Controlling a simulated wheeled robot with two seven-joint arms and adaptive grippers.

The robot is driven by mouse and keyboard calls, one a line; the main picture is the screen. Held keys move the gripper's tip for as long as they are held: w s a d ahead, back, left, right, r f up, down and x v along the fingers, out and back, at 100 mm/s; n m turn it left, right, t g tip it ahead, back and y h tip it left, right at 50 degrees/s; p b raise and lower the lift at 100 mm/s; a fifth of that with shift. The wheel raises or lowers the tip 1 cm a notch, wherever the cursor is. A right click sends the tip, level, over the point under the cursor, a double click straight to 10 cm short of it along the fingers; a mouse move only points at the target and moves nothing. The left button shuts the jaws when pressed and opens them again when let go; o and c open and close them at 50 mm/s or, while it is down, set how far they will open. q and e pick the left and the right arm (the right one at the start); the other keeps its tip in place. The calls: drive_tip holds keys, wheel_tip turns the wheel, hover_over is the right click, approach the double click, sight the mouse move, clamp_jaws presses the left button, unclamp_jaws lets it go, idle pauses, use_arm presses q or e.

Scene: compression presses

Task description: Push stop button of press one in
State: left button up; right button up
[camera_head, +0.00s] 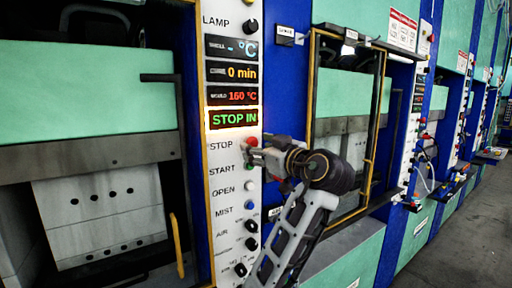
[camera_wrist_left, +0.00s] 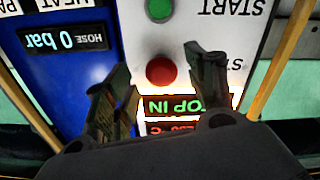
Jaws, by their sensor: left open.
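The red stop button (camera_head: 252,142) is on the white control panel (camera_head: 222,180) of the nearest press, beside the word STOP. It also shows in the left wrist view (camera_wrist_left: 160,71), between my finger lines. A lit display (camera_head: 233,119) above it reads STOP IN in green; part of it shows in the wrist view (camera_wrist_left: 185,105). My left gripper (camera_head: 265,155) is at the panel just right of and below the stop button. In the wrist view my left gripper (camera_wrist_left: 157,62) is open, with one finger on each side of the red button. I cannot tell whether it touches the button. My right gripper is out of view.
The green start button (camera_wrist_left: 158,9) is close to the stop button. White and dark knobs (camera_head: 251,244) line the panel below. A second press with a yellow-edged frame (camera_head: 312,90) stands to the right, with more presses beyond. Grey floor (camera_head: 450,240) is clear at lower right.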

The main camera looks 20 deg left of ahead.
use_arm(q)
drive_tip(key=v, duration=0.9)
drive_tip(key=shift+s+d, duration=0.2)
drive_tip(key=shift+d, duration=0.05)
